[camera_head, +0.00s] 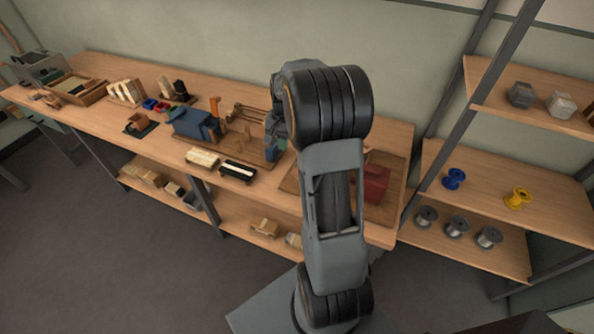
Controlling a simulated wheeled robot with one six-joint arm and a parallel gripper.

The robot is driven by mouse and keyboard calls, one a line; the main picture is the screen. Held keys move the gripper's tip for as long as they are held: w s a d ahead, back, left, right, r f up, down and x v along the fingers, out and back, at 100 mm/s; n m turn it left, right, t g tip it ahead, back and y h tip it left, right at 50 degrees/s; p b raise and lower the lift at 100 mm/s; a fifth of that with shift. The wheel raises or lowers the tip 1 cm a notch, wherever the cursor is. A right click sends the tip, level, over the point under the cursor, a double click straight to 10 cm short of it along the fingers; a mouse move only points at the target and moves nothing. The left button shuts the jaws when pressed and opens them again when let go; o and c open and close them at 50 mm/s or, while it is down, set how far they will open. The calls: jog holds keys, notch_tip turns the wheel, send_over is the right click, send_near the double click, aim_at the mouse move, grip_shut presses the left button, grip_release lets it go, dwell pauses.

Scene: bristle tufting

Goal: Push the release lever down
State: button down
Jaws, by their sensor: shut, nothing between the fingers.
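A blue machine (196,124) stands on a brown base board on the long wooden bench. A short upright orange handle (214,106) stands at its back right; it may be the release lever, but the picture is too small to be sure. My gripper (273,150) is low over the right part of that board, to the right of the blue machine and apart from the orange handle. It is shut and empty. My arm hides part of the gripper and the bench behind it. I cannot tell whether the fingertips touch anything.
A light brush block (202,158) and a black one (238,170) lie at the bench's front edge. A red box (375,183) sits right of my arm. Blocks, small coloured parts and a wooden tray fill the left. A shelf rack with blue (454,179) and yellow (517,198) spools stands right.

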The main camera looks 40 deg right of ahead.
jog(key=w+d+f+m+g+y, duration=0.1)
jog(key=d+f+m, duration=0.2)
jog(key=d+f, duration=0.4)
jog(key=shift+d+f+p, duration=0.35)
jog(key=shift+f, duration=0.3)
jog(key=shift+w, duration=0.1)
